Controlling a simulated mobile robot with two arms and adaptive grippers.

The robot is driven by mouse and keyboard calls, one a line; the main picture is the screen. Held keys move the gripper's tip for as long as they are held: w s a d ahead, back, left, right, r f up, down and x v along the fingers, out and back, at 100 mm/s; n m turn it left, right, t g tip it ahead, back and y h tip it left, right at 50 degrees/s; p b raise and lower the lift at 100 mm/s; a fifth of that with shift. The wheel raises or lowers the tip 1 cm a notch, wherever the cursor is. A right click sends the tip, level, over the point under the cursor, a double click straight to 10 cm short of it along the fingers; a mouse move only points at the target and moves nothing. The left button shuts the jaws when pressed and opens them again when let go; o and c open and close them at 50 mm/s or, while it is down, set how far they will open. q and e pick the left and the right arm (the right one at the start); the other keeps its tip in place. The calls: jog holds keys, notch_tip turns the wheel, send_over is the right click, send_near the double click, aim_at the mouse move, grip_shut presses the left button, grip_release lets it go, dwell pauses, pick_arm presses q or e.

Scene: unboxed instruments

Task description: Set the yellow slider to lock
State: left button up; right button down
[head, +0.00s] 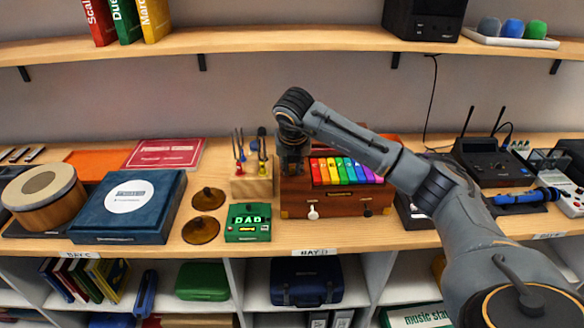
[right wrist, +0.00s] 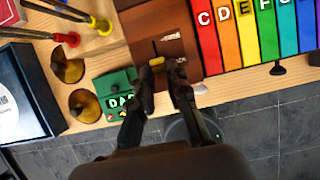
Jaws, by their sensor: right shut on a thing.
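The yellow slider (right wrist: 157,61) shows in the right wrist view on the top of a wooden case (right wrist: 138,37), at a dark slot with small pale markings beside it. My right gripper (right wrist: 160,71) comes down on it with its two fingers either side, shut on the slider. In the head view my right gripper (head: 292,165) is over the left end of the wooden case (head: 300,210), and the slider is hidden there behind it. The marking text is too small to read. My left gripper is not in view.
Coloured bars (head: 345,171) fill the case's right part. A green tuner reading DAD (head: 248,222), brass cymbals (head: 208,199) and a wooden block with forks (head: 252,184) stand to the left. A white knob (head: 313,213) sticks out of the case front.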

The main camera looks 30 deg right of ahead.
jog(key=c, duration=1.5)
grip_release()
jog(key=shift+f, duration=0.2)
jog(key=shift+o, duration=1.1)
jog(key=shift+r, duration=0.3)
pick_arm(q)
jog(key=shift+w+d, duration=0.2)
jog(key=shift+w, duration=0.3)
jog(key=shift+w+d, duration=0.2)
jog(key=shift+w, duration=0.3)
pick_arm(e)
jog(key=v, duration=1.1)
jog(key=shift+r, duration=0.3)
jog(key=shift+a, duration=0.15)
